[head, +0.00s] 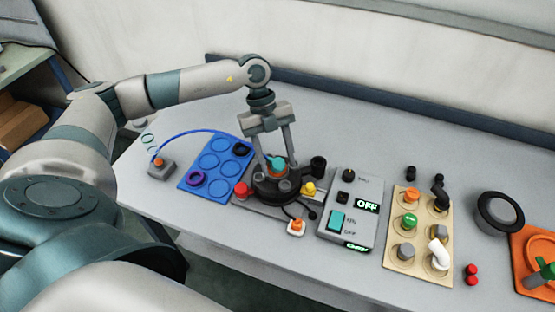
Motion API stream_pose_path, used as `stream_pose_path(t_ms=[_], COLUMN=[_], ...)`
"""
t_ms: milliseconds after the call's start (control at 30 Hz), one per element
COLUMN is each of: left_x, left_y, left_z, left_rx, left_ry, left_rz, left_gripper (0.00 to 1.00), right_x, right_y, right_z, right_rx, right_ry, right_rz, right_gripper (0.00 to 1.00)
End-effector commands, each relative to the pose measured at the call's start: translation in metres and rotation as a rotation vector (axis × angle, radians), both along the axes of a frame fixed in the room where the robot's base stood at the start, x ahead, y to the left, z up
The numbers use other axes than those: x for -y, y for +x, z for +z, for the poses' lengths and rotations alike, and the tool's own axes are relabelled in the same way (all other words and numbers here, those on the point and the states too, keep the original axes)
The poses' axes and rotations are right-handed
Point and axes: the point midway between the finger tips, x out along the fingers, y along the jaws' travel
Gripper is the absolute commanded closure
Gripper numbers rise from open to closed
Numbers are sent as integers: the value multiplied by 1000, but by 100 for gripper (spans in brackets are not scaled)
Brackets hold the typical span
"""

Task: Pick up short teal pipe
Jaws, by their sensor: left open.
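A short teal pipe (278,163) stands on a round black base (265,193) near the middle of the table. My left gripper (275,154) comes down over it from above, with its two fingers apart. One finger is on each side of the pipe in the picture. Whether the fingers touch the pipe cannot be told. My right gripper is not in view.
A blue tray (217,191) with round recesses lies left of the base. A grey control box (351,215) and a beige board (403,262) with fittings stand to the right. Red (241,190) and yellow (308,188) parts sit close around the base.

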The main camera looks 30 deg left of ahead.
Motion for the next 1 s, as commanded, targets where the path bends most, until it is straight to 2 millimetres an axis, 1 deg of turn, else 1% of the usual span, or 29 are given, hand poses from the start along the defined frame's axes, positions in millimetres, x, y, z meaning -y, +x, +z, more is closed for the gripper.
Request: stream_pose_path(t_ms=[33, 200, 633, 667, 700, 767, 800, 867, 900, 1000], left_x=[3, 6, 6, 6, 6, 6, 6, 6, 6, 6], left_y=[-2, -3, -2, -2, -2, -2, -2, -2, -2, -2], left_z=[-4, -15, -15, -15, -15, -15, -15, -15, -15, -15], left_rx=[-3, -1, 0, 0, 0, 0, 0, 0, 0, 0], left_ry=[-1, 0, 0, 0, 0, 0, 0, 0, 0, 0], left_rz=[-1, -1, -1, -1, -1, -1, -1, -1, -1, -1], left_gripper=[51, 51, 51, 53, 63, 77, 86, 89, 92, 92], right_x=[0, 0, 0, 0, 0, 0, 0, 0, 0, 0], right_y=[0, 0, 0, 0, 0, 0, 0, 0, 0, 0], right_z=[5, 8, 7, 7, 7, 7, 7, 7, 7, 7], right_rx=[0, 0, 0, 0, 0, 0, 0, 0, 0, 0], right_ry=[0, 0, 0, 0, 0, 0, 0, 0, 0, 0], right_rz=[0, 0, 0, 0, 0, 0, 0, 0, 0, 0], right_gripper=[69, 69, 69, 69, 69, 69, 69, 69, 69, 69])
